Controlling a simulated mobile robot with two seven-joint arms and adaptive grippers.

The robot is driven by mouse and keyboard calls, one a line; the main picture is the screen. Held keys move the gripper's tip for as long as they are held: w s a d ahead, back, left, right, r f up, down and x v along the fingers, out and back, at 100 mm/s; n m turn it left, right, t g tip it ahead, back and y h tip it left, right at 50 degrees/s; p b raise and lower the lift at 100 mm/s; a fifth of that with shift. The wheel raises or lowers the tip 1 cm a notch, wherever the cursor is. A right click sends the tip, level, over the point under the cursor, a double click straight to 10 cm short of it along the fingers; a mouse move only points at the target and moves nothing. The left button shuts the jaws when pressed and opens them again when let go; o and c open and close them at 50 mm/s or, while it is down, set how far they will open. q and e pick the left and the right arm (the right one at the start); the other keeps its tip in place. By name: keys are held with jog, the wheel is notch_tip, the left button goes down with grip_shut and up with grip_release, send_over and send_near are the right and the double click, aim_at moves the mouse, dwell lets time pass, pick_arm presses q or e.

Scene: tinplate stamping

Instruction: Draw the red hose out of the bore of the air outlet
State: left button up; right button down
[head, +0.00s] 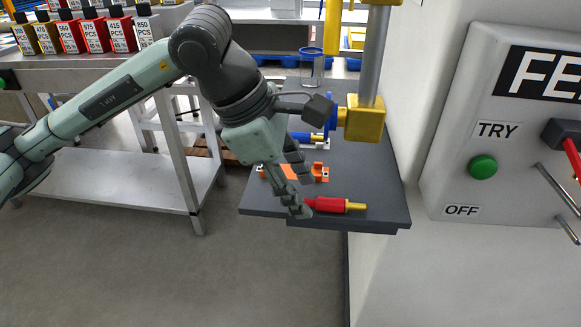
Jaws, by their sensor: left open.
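The red hose piece (328,204), with a brass-yellow tip pointing right, lies on the dark grey shelf (385,205) near its front edge. My left gripper (302,196) is open above the shelf, with one fingertip at the left end of the red piece. I cannot tell whether it touches. A yellow block (364,120) on a grey upright pipe looks like the air outlet. A blue round part (331,112) is at its left side, partly hidden by a dark box on my wrist. No red piece shows in that block. My right gripper is not in view.
An orange holder (312,173) and a blue piece (306,137) are on the shelf behind my gripper. A grey panel (500,140) with a green button (483,167) and levers stands at right. A bench (100,70) with several labelled boxes is at left.

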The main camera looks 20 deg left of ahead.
pick_arm(q)
jog(key=shift+x, duration=0.95)
jog(key=shift+c, duration=0.3)
grip_shut()
jog(key=shift+a, duration=0.15)
